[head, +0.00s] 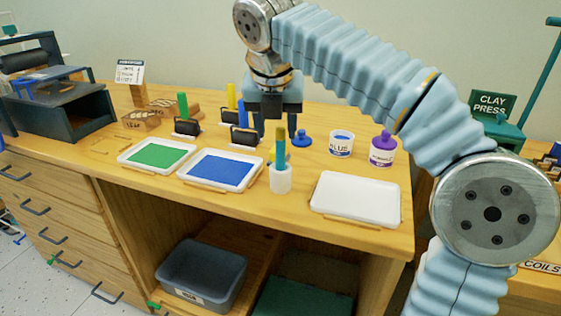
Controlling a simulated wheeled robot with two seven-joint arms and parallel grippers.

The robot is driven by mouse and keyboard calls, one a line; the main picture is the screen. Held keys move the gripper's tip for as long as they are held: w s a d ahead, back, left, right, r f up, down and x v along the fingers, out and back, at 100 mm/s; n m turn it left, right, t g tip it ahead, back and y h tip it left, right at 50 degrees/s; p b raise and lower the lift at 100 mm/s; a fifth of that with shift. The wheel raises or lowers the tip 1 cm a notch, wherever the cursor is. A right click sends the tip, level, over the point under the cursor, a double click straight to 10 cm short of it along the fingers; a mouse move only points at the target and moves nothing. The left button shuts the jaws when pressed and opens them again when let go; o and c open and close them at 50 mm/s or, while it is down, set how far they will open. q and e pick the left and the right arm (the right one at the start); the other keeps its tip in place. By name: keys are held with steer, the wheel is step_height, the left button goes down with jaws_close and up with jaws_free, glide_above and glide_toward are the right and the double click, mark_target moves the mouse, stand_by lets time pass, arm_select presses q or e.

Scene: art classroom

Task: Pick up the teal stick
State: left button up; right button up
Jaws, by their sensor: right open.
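A slim upright stick (281,152), teal-blue in its lower part and yellowish at its top, stands in a small white cup (281,181) near the front of the wooden counter. My right gripper (276,135) points down over the counter. Its two dark fingers are apart, one on each side of the stick's top in this view. I cannot tell whether the fingers are level with the stick or a little behind it. They do not appear shut on anything. My left gripper is out of view.
Left of the cup are a blue ink tray (252,185), a green ink tray (122,157) and several upright-handled rollers. An empty white tray (320,206) lies to the right.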

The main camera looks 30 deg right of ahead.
mark_target(281, 145)
steer(key=x, duration=0.1)
steer(key=b+x, duration=0.1)
steer(key=x, duration=0.3)
steer(key=shift+s+d+f, duration=0.25)
steer(key=shift+s, duration=0.1)
steer(key=shift+c, duration=0.3)
jaws_close()
